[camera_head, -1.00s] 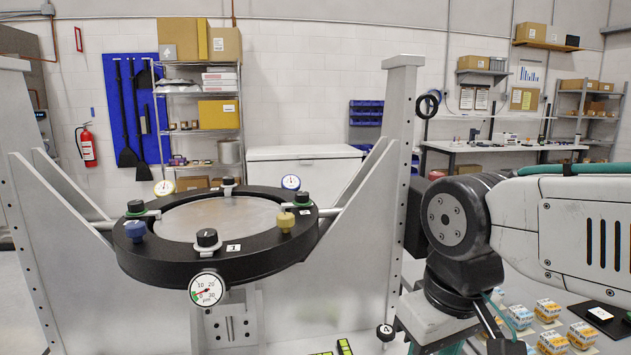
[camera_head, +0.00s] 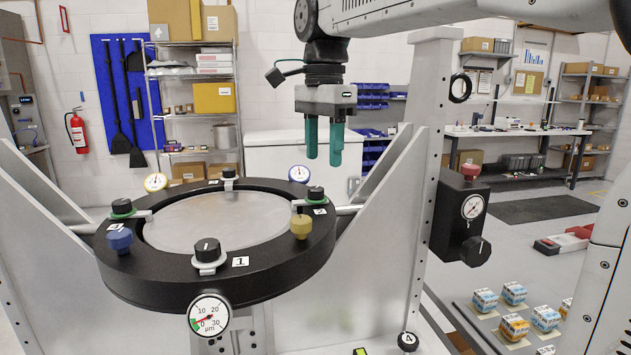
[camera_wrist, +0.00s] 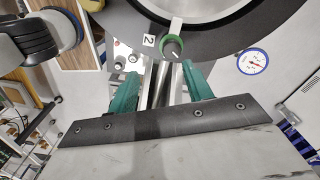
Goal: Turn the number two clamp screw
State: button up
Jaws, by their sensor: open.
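The number two clamp screw (camera_head: 316,193) is a black knob with a green collar on the right side of the black ring (camera_head: 150,275). In the wrist view the number two clamp screw (camera_wrist: 172,48) sits beside a white label marked 2 (camera_wrist: 149,40). My gripper (camera_head: 324,152) hangs above that side of the ring with its teal fingers pointing down. In the wrist view my gripper (camera_wrist: 160,86) is open, with nothing between its fingers. The knob appears just beyond the fingertips and apart from them.
Other knobs stand around the ring: black number one (camera_head: 207,250), blue (camera_head: 119,239) and yellow (camera_head: 301,226). Small dials (camera_head: 299,173) and a larger dial gauge (camera_head: 209,315) are mounted at the ring. A tall slanted bracket (camera_head: 400,200) stands right of it.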

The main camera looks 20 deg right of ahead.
aim_at(316, 188)
jog(key=shift+w+a+r+m, duration=0.15)
jog(key=shift+w+m, duration=0.15)
jog(key=shift+w, duration=0.2)
jog(key=shift+w+r+m, duration=0.15)
jog(key=shift+w+m, duration=0.15)
jog(key=shift+w, duration=0.2)
notch_tip(316, 188, down, 7)
jog(key=shift+f, duration=0.2)
jog(key=c, duration=1)
